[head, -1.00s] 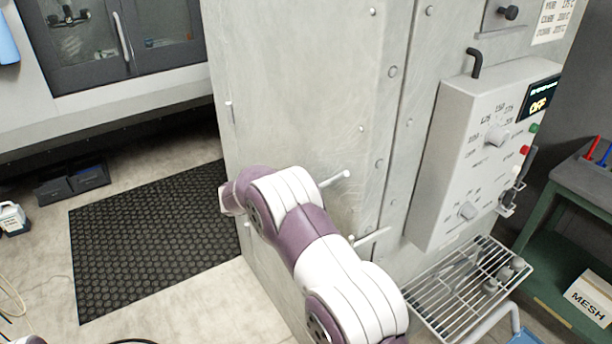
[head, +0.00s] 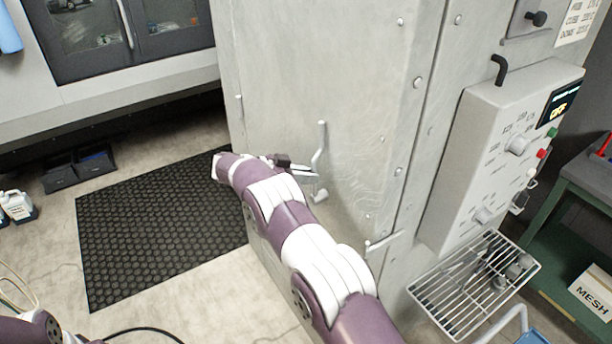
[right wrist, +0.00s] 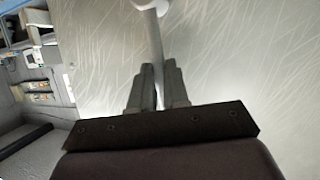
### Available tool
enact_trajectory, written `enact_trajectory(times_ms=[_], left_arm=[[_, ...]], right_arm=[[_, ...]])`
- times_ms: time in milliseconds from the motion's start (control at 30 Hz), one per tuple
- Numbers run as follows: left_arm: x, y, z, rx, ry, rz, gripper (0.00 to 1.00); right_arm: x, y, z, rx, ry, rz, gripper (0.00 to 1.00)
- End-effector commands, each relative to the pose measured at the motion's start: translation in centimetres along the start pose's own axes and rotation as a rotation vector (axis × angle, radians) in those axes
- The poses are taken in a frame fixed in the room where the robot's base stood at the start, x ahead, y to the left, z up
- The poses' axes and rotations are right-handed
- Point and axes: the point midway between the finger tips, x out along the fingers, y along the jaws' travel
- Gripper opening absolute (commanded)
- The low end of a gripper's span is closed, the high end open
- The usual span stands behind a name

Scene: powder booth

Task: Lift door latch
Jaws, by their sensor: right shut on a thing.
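The door latch handle (head: 321,148) is a slim, pale metal bar standing nearly upright on the grey booth door, slightly bent. My right gripper (head: 312,172) is at its lower part. In the right wrist view, the two grey fingers of the right gripper (right wrist: 158,75) are shut on the bar (right wrist: 154,42), which runs up from between them to a rounded end at the top edge. My right arm hides part of the door below. My left gripper is out of view; only a piece of my left arm shows at the bottom left.
A short pale peg (head: 320,195) sticks out just below the gripper. A small lever (head: 385,241) sits lower right near the door edge. The control box (head: 500,150) and wire rack (head: 470,285) stand right. A black mat (head: 160,230) covers floor left.

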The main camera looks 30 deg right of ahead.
Motion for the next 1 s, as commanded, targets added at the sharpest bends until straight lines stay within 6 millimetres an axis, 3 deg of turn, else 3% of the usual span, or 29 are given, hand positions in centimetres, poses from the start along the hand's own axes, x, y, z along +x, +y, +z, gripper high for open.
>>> enact_trajectory(times_ms=[700, 733, 800, 1000], left_arm=[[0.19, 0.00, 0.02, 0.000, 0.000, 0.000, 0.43], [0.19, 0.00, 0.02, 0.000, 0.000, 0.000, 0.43], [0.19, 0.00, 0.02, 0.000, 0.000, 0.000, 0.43], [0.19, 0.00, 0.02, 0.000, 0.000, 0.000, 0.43]], right_arm=[[0.13, 0.25, 0.23, -0.067, 0.014, 0.025, 0.00], [0.13, 0.26, 0.24, -0.068, 0.014, 0.026, 0.25], [0.13, 0.25, 0.22, -0.067, 0.014, 0.025, 0.41], [0.11, 0.24, 0.17, -0.064, 0.014, 0.025, 0.41]])
